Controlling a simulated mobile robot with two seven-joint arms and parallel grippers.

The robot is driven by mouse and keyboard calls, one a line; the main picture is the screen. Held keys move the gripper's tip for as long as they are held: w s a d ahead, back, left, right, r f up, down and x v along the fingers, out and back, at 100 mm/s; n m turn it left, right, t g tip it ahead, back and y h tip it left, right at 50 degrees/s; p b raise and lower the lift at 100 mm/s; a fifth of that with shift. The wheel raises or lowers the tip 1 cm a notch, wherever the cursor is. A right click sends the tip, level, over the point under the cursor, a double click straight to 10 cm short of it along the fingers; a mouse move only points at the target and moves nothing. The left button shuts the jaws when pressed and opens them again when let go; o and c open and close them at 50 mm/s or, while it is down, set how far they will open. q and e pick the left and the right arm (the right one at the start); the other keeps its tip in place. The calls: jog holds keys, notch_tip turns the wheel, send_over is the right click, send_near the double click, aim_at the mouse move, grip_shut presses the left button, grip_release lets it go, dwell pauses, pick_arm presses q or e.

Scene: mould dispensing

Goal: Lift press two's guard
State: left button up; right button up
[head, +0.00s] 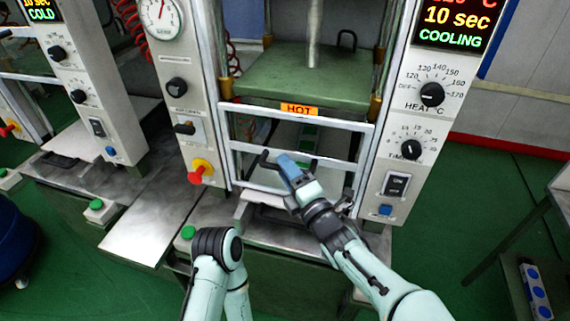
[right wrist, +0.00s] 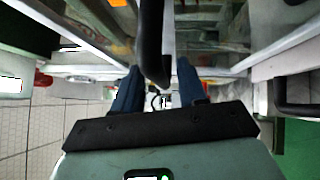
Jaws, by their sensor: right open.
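The press in front of me has a silver guard frame (head: 335,122) with crossbars, and it is down across the press's lower opening. I cannot read a number on this press. A dark handle (head: 265,159) sits on the guard's front, partly hidden by my gripper. My right gripper (head: 285,165) is at the handle, with its blue fingers open. In the right wrist view, a dark bar (right wrist: 152,45), which looks like the handle, runs between the two spread fingers (right wrist: 160,85). I cannot tell whether they touch it. My left gripper is not in view.
An orange HOT label (head: 299,109) is on the press below the green platen (head: 300,78). The right panel's display (head: 455,22) reads COOLING. A red knob (head: 200,171) and green button (head: 188,232) are left of the guard. Another press panel (head: 85,80) stands further left.

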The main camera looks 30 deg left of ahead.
jog(key=shift+w+a+r, duration=0.1)
jog(key=shift+w+a, duration=0.25)
jog(key=shift+a, duration=0.15)
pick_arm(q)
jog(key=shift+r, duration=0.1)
pick_arm(e)
grip_shut()
notch_tip(320, 180, up, 13)
jog(key=p, duration=0.3)
jog(key=shift+d+p, duration=0.1)
jog(key=shift+p, duration=0.3)
pick_arm(q)
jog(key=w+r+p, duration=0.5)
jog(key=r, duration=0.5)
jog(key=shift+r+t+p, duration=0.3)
jog(key=shift+p, duration=0.1)
pick_arm(e)
notch_tip(320, 180, up, 12)
send_over(286, 121)
jog(key=s+d, duration=0.2)
jog(key=s, duration=0.2)
jog(key=shift+s+d+r, duration=0.1)
jog(key=shift+d+r, duration=0.05)
